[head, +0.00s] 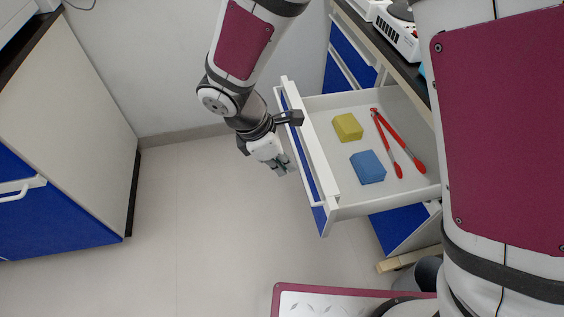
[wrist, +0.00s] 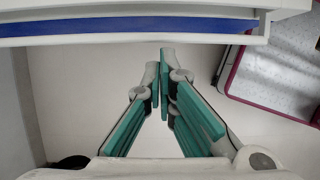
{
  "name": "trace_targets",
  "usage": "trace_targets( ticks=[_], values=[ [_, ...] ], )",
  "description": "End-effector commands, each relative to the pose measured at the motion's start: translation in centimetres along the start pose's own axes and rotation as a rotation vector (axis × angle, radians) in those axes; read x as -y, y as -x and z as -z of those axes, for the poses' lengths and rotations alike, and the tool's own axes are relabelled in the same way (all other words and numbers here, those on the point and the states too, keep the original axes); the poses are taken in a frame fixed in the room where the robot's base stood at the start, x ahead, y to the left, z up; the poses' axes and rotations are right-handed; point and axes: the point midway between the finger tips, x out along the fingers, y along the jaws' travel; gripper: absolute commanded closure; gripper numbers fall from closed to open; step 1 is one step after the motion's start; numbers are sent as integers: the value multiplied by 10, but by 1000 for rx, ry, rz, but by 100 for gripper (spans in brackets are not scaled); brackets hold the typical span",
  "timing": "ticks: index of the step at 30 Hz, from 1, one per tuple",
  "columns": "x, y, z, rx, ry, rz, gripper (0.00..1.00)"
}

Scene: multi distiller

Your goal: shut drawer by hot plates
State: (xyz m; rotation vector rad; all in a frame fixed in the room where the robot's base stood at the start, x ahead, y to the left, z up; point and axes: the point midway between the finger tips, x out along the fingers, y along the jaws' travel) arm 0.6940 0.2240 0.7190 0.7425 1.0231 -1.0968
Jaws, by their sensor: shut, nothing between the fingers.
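The drawer (head: 353,206) stands pulled out from the cabinet under the counter, with a white body and a blue front panel. Inside lie a yellow block (head: 347,127), a blue block (head: 368,167) and red tongs (head: 391,140). Part of a hot plate (head: 398,35) shows on the counter at the top right. My gripper (head: 283,170) is outside the drawer, beside its front and handle. In the wrist view my gripper (wrist: 166,62) has its fingertips together and empty, and the drawer front (wrist: 130,28) crosses the top. I cannot tell whether gripper and drawer touch.
More blue drawers (head: 350,55) of the cabinet are shut behind the open one. A second cabinet (head: 65,130) stands at the left by the wall. The floor (head: 210,220) between them is clear. My own body blocks the right side.

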Motion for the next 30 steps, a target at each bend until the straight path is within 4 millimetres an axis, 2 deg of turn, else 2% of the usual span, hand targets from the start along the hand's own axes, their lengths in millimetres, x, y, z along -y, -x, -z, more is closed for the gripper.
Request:
trace_targets(
  ticks=[5, 11, 30],
  values=[
    [0, -4, -12, 1, -2, 1, 100],
    [0, -17, -46, 3, -6, 3, 100],
    [2, -82, -210, 2, -7, 4, 100]
  ],
)
